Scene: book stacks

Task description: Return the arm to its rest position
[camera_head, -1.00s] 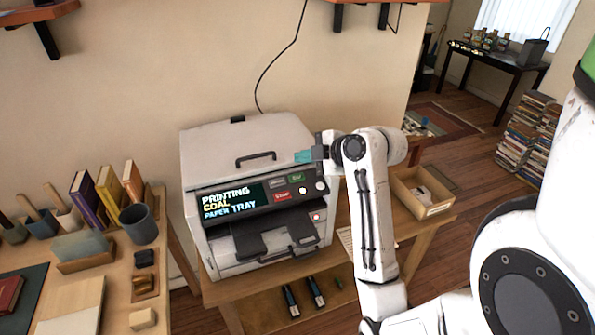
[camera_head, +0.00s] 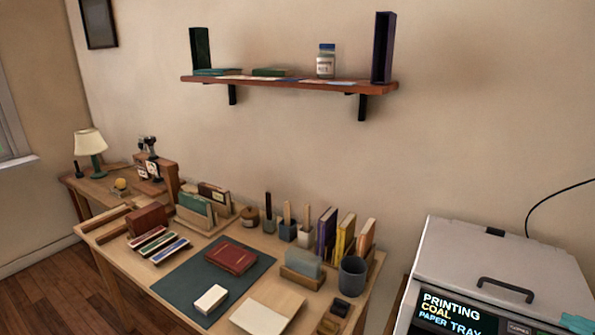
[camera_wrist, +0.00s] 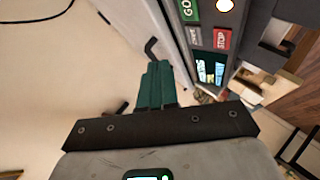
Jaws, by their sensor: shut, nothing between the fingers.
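My gripper (camera_wrist: 157,75) shows in the wrist view, its teal fingers shut together with nothing between them. It points toward the side of the printer (camera_wrist: 135,22), whose control panel (camera_wrist: 210,40) with green GO and red STOP buttons lies to the right of the fingers. In the head view only the teal tip of my gripper (camera_head: 578,323) shows, at the lower right corner in front of the printer (camera_head: 470,255). The rest of my arm is outside that view. I cannot tell whether the fingers touch the printer.
A wooden desk (camera_head: 127,258) to the left of the printer holds a red book (camera_head: 232,258) on a dark mat, a grey cup (camera_head: 352,277) and upright books. A shelf (camera_head: 290,83) hangs above. A lamp (camera_head: 89,145) stands on a far-left table.

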